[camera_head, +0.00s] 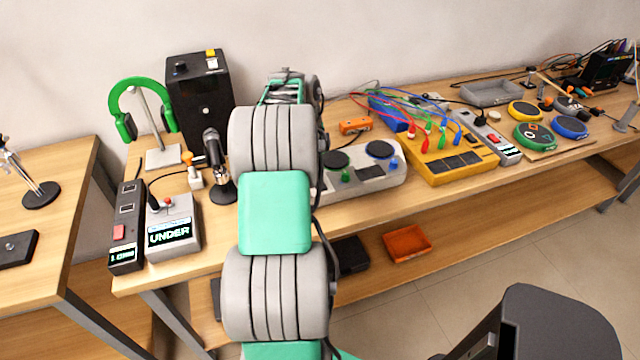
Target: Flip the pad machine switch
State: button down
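Which device is the pad machine is not marked. A yellow box (449,150) with dark square pads and coloured cables stands right of my arm on the long table. A grey-white unit (363,172) with two dark round pads and small green and blue knobs stands nearer, partly behind my arm. I cannot make out a switch or its position on either one. My arm rises through the middle of the view. My gripper (285,88) is at its far end, near the back wall in the picture; its fingers cannot be made out.
Round pads (535,136) lie at right.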

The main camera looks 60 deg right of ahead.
jog(key=shift+f, duration=0.25)
jog(key=shift+r, duration=0.15)
jog(key=shift+r+p, duration=2.05)
jog(key=shift+r, duration=1.35)
